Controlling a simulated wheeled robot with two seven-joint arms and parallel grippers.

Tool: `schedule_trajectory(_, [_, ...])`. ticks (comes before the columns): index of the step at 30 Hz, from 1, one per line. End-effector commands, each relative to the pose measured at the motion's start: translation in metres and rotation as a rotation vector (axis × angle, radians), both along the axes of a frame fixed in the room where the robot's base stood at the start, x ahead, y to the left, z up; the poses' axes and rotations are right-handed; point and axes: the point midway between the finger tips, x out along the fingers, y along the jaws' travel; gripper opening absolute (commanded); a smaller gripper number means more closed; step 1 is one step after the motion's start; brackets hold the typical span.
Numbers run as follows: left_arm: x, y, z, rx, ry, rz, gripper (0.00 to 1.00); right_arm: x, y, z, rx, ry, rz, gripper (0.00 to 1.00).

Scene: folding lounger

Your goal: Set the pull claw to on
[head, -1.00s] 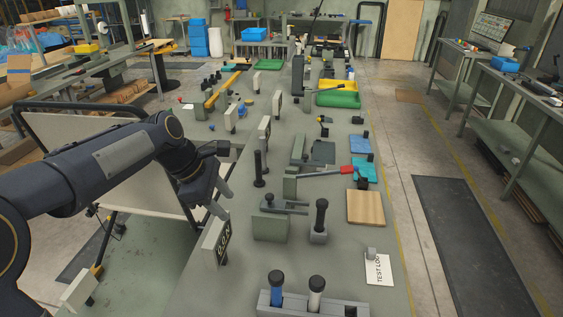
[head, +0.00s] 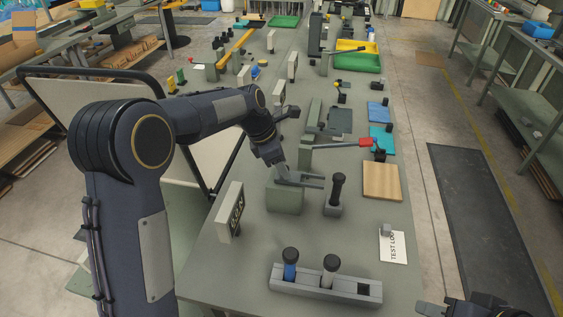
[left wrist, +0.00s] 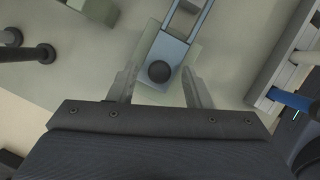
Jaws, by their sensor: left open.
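The pull claw is a grey two-pronged slider (head: 312,181) on a pale green block (head: 285,199) on the bench. Its prongs point right in the head view. In the left wrist view its round black knob (left wrist: 159,71) stands on the slider plate (left wrist: 168,46). My left gripper (head: 282,172) is right above the block, pointing down and hiding the knob in the head view. In the wrist view it is open, one finger on each side of the knob, with a gap visible on both sides. My right gripper (head: 470,306) is partly visible at the bottom right edge.
A black upright handle (head: 337,190) stands close to the right of the claw. A grey rack (head: 310,288) with blue and white handles lies in front.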

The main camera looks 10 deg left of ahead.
Motion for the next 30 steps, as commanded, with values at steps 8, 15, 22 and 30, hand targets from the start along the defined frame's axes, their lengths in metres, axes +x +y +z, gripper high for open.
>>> schedule_trajectory(8, [0.0,0.0,-0.001,0.0,-0.001,0.0,0.38,0.0,0.0,0.0,0.0,0.0,0.0,0.36])
schedule_trajectory(15, [0.0,0.0,0.0,0.0,-0.001,0.0,0.07,0.0,0.0,0.0,0.0,0.0,0.0,0.36])
schedule_trajectory(22, [0.0,0.0,0.0,0.0,0.0,0.0,0.0,0.0,0.0,0.0,0.0,0.0,0.0,0.36])
schedule_trajectory(30, [0.0,-0.033,0.004,0.002,0.002,-0.005,0.0,0.0,0.0,0.022,0.0,0.0,0.0,0.36])
